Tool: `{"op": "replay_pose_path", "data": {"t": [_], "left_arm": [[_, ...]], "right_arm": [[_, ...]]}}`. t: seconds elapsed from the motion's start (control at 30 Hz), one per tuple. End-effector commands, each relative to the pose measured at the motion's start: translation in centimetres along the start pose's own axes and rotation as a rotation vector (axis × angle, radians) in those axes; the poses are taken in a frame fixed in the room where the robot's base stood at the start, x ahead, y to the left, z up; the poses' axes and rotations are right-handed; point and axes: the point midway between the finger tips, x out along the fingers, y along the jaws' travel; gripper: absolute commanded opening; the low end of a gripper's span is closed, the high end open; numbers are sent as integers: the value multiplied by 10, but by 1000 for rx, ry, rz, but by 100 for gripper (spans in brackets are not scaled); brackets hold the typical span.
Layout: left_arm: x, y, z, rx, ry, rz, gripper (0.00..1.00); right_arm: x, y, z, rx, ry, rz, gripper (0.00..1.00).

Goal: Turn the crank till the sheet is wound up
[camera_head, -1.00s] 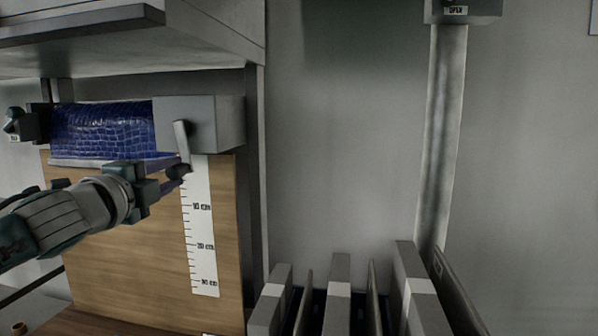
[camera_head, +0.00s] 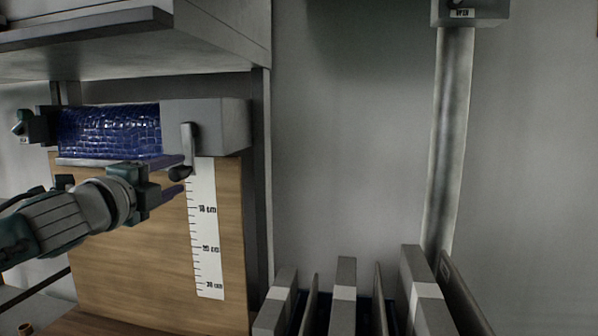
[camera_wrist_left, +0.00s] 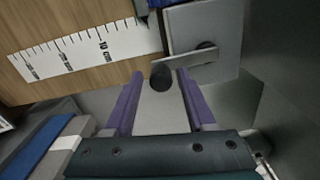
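The blue textured sheet (camera_head: 108,130) is on a roller under the shelf. Its lower edge hangs just below the roller, above the 10 cm mark of the white scale (camera_head: 208,245). The grey crank (camera_head: 190,140) sits on the front of a grey housing (camera_head: 222,128), with its arm pointing down to a dark knob (camera_head: 180,173). My left gripper (camera_head: 171,176) is open around the knob, one finger above it and one below. The left wrist view shows the knob (camera_wrist_left: 161,76) between the purple fingertips, with gaps on both sides. My right gripper is not in view.
A wooden panel (camera_head: 130,245) stands behind the scale. A shelf (camera_head: 80,28) overhangs the roller. Several upright grey dividers (camera_head: 343,295) stand at the lower right, beside a vertical pipe (camera_head: 450,140). The wall between shelf and pipe is clear.

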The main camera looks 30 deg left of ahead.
Motion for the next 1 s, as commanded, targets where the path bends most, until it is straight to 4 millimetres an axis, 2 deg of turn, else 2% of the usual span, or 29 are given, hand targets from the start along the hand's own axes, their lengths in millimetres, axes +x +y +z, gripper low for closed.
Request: {"op": "replay_pose_path", "data": {"t": [0.3,0.47,0.8,1.0], "left_arm": [[0,0,-1,0,2,-2,64],[-9,1,-1,0,3,-1,64],[-63,3,-1,0,4,1,64],[-89,2,-1,-1,2,1,64]], "right_arm": [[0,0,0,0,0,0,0],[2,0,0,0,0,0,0],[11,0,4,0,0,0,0],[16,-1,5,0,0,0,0]]}}
